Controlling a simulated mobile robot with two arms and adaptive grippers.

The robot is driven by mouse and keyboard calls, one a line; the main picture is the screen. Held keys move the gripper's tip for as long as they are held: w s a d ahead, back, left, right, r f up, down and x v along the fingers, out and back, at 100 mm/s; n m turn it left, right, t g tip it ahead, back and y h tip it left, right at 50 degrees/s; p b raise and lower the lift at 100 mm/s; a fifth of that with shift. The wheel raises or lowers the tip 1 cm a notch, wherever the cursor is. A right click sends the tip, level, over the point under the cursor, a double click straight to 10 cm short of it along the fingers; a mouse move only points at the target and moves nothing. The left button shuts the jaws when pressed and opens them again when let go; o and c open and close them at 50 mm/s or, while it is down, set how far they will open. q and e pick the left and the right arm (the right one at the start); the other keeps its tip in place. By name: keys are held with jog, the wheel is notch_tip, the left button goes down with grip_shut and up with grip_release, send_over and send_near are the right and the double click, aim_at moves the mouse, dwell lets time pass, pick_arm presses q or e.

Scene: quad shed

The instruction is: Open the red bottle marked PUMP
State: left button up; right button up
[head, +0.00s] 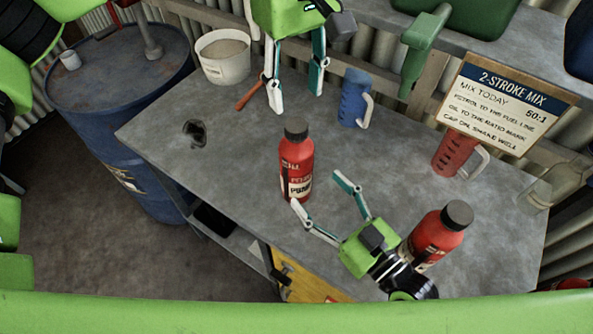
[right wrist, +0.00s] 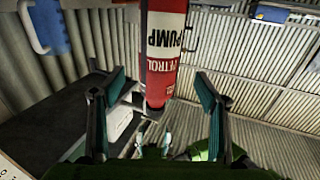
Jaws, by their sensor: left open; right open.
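The red bottle marked PUMP (head: 297,170) stands upright on the grey bench, with its dark cap (head: 296,128) on. In the right wrist view its red body and white PUMP label (right wrist: 164,40) show between and beyond my right fingers. My right gripper (head: 316,188) is open, its fingertips pointing at the lower part of the bottle from the right, without closing on it. My left gripper (head: 296,100) is open and empty, pointing down above and behind the cap in the head view.
Another red bottle with a black cap (head: 437,236) stands beside my right gripper. A blue jug (head: 353,98), red jug (head: 454,154), white bucket (head: 222,56) and 2-stroke sign (head: 508,105) are toward the back.

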aim_at(296, 124)
pick_arm(q)
jog(key=shift+w+f, duration=0.1)
jog(key=shift+w, duration=0.1)
pick_arm(e)
jog(key=x, duration=0.8)
jog(key=shift+w+a+f, duration=0.1)
jog(key=shift+w+a, duration=0.1)
jog(key=shift+w, duration=0.15)
grip_shut()
pick_arm(q)
jog(key=m, duration=0.4)
jog(key=shift+s+d, duration=0.1)
jog(key=m, duration=0.4)
jog(key=shift+m, duration=0.3)
jog(key=shift+f, duration=4)
